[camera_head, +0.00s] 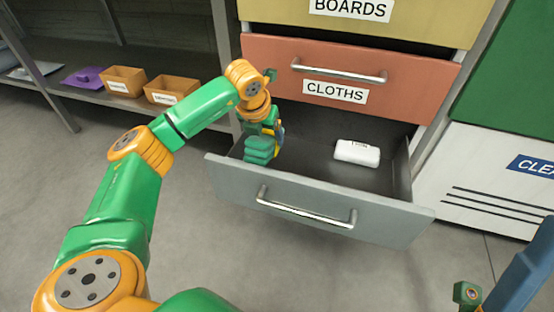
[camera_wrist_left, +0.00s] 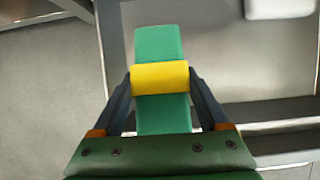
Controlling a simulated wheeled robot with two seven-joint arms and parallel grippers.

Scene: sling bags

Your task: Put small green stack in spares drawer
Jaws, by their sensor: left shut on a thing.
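My left gripper (camera_wrist_left: 160,80) is shut on the small green stack (camera_wrist_left: 160,45), which has a yellow band around its middle. In the head view the stack (camera_head: 260,150) hangs below my left wrist, over the left part of the open grey drawer (camera_head: 320,207). I cannot tell whether it touches the drawer floor. No label shows on the drawer front. A white packet (camera_head: 357,153) lies at the right inside the drawer, and it also shows at the top right of the left wrist view (camera_wrist_left: 280,8).
The closed orange CLOTHS drawer (camera_head: 420,85) and yellow BOARDS drawer (camera_head: 420,32) are above the open one. A low shelf (camera_head: 112,100) with orange bins (camera_head: 172,91) stands at left. A blue object (camera_head: 525,265) shows at lower right. The drawer's middle floor is clear.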

